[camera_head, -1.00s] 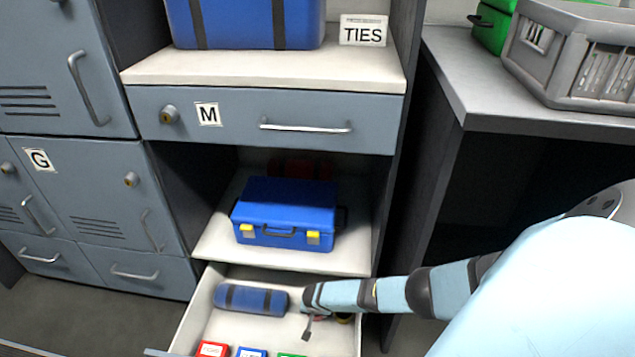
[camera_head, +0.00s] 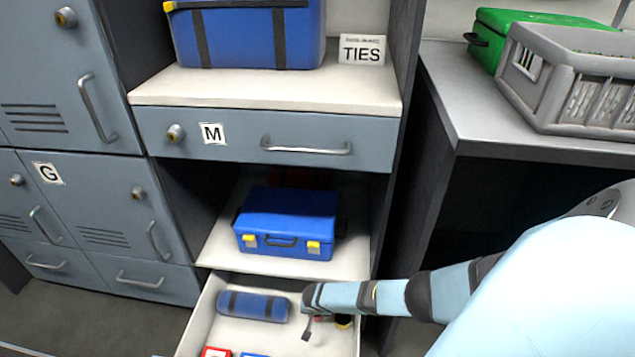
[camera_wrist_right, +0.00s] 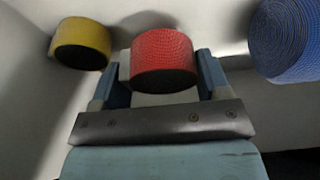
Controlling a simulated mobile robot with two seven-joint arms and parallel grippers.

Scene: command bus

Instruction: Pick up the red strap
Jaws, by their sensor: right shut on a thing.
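The red strap (camera_wrist_right: 163,58) is a short rolled red cylinder with a dark end, seen in the right wrist view. My right gripper (camera_wrist_right: 165,75) has a finger on each side of it and is shut on it. In the head view my right gripper (camera_head: 310,318) reaches down into the open drawer (camera_head: 202,318), and my arm hides most of the strap. A yellow strap roll (camera_wrist_right: 82,43) lies to the left of the red one in the wrist view. My left gripper is not in view.
A blue roll (camera_head: 252,305) with dark bands lies in the drawer, left of my gripper. Red (camera_head: 215,352) and blue boxes lie at the drawer's front. A blue case (camera_head: 285,225) stands on the shelf above. A grey desk stands at the right.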

